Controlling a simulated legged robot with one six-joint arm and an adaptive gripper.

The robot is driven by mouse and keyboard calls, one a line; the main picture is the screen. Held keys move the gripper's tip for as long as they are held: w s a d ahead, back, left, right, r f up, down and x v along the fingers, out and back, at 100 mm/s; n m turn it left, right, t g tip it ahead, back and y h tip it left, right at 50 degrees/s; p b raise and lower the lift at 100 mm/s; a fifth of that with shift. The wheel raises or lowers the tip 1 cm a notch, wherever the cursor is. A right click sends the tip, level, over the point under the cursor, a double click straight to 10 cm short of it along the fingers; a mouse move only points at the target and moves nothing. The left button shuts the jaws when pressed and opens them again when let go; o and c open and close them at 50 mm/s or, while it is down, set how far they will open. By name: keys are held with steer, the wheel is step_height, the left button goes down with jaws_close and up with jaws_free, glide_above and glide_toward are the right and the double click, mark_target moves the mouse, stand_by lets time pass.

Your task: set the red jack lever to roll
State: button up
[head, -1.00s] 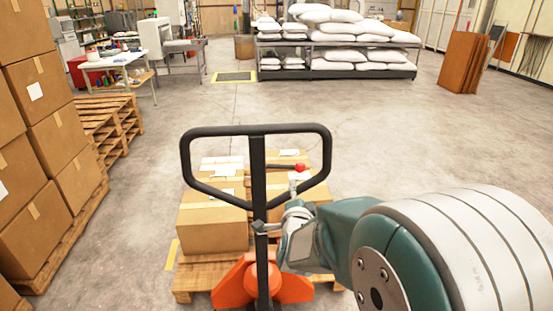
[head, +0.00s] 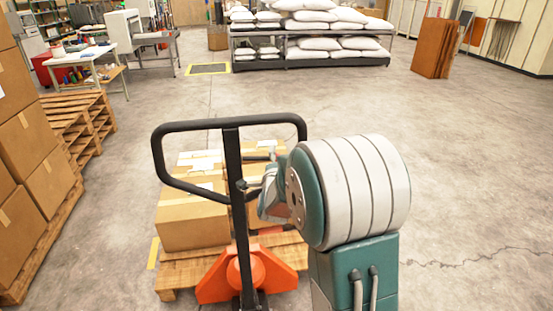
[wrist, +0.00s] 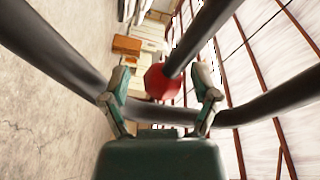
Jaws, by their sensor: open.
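The pallet jack's black handle loop (head: 230,122) stands upright in the head view, above its orange base (head: 246,278). The lever (head: 258,158) shows as a short dark rod inside the loop, its end hidden by my arm. In the wrist view its red knob (wrist: 160,84) sits between the two fingers of my gripper (wrist: 161,92). The fingers are open, with gaps on both sides, and I cannot tell if either touches the knob. In the head view the gripper is mostly hidden behind my arm.
Cartons (head: 193,218) lie on a wooden pallet (head: 180,272) behind the jack. Stacked boxes (head: 28,140) stand at the left. A rack of white sacks (head: 310,62) is at the back. The floor at the right is clear.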

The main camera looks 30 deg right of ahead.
steer(key=shift+a, duration=0.1)
jaws_close()
steer(key=shift+r+n, duration=0.6)
jaws_free()
steer(key=v, duration=1.2)
steer(key=shift+f, duration=0.3)
